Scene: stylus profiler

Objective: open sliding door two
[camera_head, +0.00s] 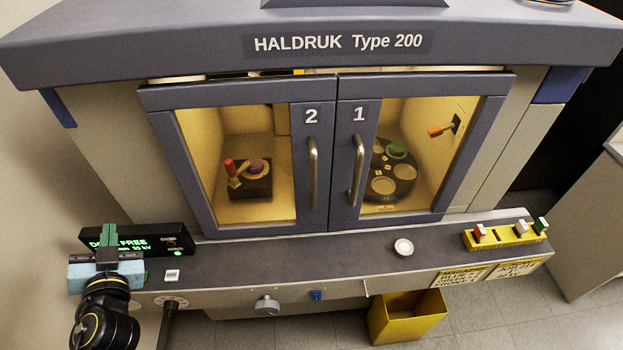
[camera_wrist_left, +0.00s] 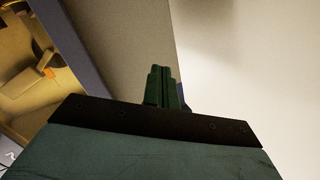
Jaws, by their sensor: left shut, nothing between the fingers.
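Sliding door two (camera_head: 311,200) is the left of two framed glass doors, marked "2", with a vertical metal handle (camera_head: 313,172) near its right edge. It stands shut, its edge against door one (camera_head: 344,200), which has its own handle (camera_head: 356,170). My left gripper (camera_head: 107,236) is at the lower left, in front of the display box and well left of the door two handle, touching neither door. In the left wrist view its green fingers (camera_wrist_left: 163,88) are together and empty. My right gripper is not in view.
A display box (camera_head: 140,240) with green text stands on the ledge (camera_head: 340,245) at left. A small white round dish (camera_head: 403,247) and a yellow rack (camera_head: 505,236) with several coloured pieces sit at right. A yellow bin (camera_head: 405,318) is below. Space before the doors is clear.

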